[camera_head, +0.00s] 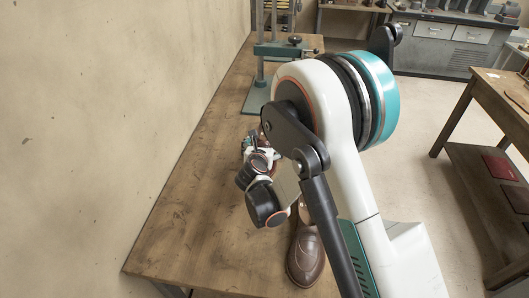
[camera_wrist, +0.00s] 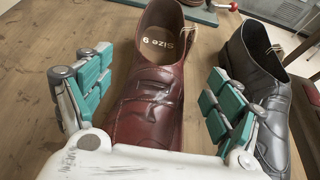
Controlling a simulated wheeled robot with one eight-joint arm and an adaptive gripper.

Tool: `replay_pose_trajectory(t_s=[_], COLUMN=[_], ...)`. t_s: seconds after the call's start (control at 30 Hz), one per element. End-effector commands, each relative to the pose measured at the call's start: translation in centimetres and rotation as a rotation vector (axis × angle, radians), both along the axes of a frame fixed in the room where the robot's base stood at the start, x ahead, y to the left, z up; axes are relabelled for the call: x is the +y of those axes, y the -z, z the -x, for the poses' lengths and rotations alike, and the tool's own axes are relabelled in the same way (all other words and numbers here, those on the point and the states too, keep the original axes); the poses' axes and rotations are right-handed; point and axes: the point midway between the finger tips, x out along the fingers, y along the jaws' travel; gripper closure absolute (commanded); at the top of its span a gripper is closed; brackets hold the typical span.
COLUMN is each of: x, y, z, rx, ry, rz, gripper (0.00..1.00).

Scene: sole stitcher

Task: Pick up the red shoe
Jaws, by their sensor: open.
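The red shoe (camera_wrist: 152,105), a dark burgundy loafer marked "size 9" inside, stands upright on the wooden table in the wrist view. Its toe points toward my wrist and its opening is at the far end. My gripper (camera_wrist: 159,66) is open, with one teal-padded finger on each side of the shoe. A gap shows on the left side; I cannot tell whether the right finger touches the shoe. The near tip of the toe is hidden behind my gripper's palm. In the head view my arm hides most of the shoe.
A black shoe (camera_wrist: 258,95) stands close to the right finger in the wrist view. A brown shoe (camera_head: 305,257) stands on the table (camera_head: 190,215) beside my arm in the head view. A green press-like stand (camera_head: 262,85) is at the far end. The table's left part is clear beside the wall.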

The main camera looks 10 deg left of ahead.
Motion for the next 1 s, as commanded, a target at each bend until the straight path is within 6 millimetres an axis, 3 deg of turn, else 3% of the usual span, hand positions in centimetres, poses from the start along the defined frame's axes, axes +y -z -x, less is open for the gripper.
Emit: replay_pose_trajectory(t_s=[0.2,0.43,0.47,0.7,0.73,1.0], x=[0.2,0.2,0.2,0.2,0.2,0.2], y=[1.4,1.3,1.3,1.3,1.3,1.2], z=[-2.8,-3.1,-3.1,-3.1,-3.1,-3.1], rx=[0.0,0.0,0.0,0.0,0.0,-0.001], ry=[0.001,0.0,0.0,0.001,0.001,0.0], rz=[0.002,0.001,0.001,0.001,0.001,0.001], gripper=[0.15,0.15,0.18,0.72,0.76,0.76])
